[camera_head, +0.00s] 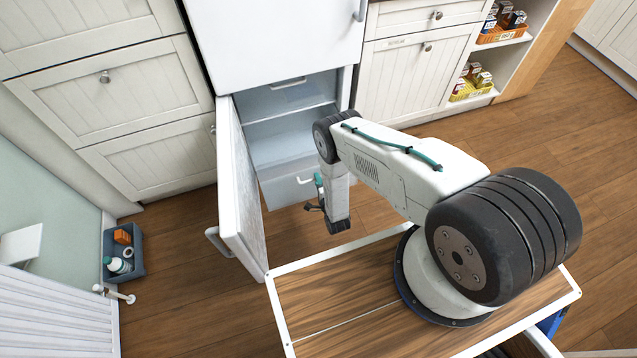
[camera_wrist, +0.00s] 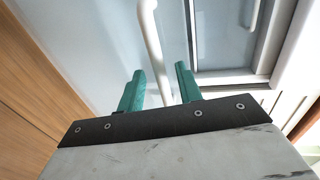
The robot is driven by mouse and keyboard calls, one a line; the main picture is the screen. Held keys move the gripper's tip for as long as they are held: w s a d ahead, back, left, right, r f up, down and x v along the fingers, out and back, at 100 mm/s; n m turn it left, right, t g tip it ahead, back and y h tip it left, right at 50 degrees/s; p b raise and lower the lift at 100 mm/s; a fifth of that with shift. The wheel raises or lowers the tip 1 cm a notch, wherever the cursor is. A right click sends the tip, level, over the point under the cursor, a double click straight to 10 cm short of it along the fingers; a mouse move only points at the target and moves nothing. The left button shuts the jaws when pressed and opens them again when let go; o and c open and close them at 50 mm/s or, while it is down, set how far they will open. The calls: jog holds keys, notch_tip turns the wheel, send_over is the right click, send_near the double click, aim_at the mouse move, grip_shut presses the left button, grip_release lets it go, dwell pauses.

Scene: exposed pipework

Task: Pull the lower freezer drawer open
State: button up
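The freezer compartment stands open below the fridge's upper door, its white door (camera_head: 238,190) swung out to the left. The lower drawer (camera_head: 280,188) has a pale blue front with a white handle (camera_head: 304,181). My gripper (camera_head: 317,192) is at this handle, partly hidden by my own wrist in the head view. In the wrist view, the teal fingers of my gripper (camera_wrist: 160,84) are apart, and a white bar handle (camera_wrist: 151,45) runs between them with gaps visible on both sides. I cannot tell whether a finger touches it.
An upper drawer handle (camera_head: 288,83) shows above; another handle (camera_wrist: 252,14) appears at the wrist view's upper right. White cabinets (camera_head: 112,85) flank the fridge. A grey caddy (camera_head: 124,252) sits on the floor at left. Wooden floor (camera_head: 190,290) lies clear between caddy and my base.

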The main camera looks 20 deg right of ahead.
jog(key=s+r, duration=0.1)
jog(key=s, duration=0.6)
jog(key=shift+s+r, duration=0.25)
jog(key=shift+s, duration=0.1)
